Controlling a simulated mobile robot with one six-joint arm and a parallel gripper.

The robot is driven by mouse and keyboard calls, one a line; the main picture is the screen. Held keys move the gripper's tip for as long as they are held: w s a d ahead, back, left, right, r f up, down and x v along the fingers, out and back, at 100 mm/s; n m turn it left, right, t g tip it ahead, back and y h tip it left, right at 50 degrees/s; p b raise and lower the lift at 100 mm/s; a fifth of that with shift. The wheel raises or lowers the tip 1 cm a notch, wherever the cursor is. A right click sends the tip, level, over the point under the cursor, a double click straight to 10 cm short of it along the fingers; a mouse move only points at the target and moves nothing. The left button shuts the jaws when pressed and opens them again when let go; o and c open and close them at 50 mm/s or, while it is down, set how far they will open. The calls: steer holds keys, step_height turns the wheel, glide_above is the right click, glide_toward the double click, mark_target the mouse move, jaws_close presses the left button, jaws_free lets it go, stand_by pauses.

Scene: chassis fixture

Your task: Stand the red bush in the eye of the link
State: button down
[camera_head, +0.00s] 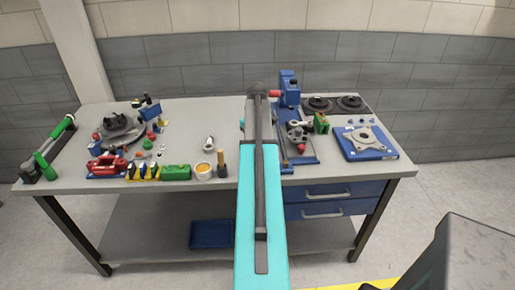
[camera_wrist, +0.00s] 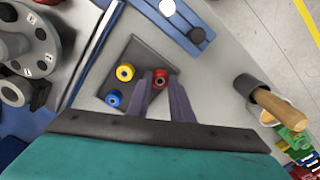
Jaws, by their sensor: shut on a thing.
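In the wrist view, the red bush (camera_wrist: 160,79), a small ring with a dark hole, stands between the fingertips of my gripper (camera_wrist: 160,87). The fingers are shut on it, and it is over the dark grey tray (camera_wrist: 138,52). I cannot tell whether it touches the tray. A yellow bush (camera_wrist: 125,72) and a blue bush (camera_wrist: 113,98) stand beside it on the tray. In the head view, my arm hides the gripper and bushes.
A wooden-handled tool (camera_wrist: 277,106) stands right of the gripper; its handle shows in the head view (camera_head: 222,158). A blue fixture (camera_head: 289,85) stands right of my arm, with a blue plate (camera_head: 383,152) farther right. Bench between the tray and the wooden-handled tool is clear.

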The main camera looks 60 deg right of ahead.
steer(key=shift+r, duration=0.4)
steer(key=shift+r+p, duration=1.2)
steer(key=shift+r, duration=0.2)
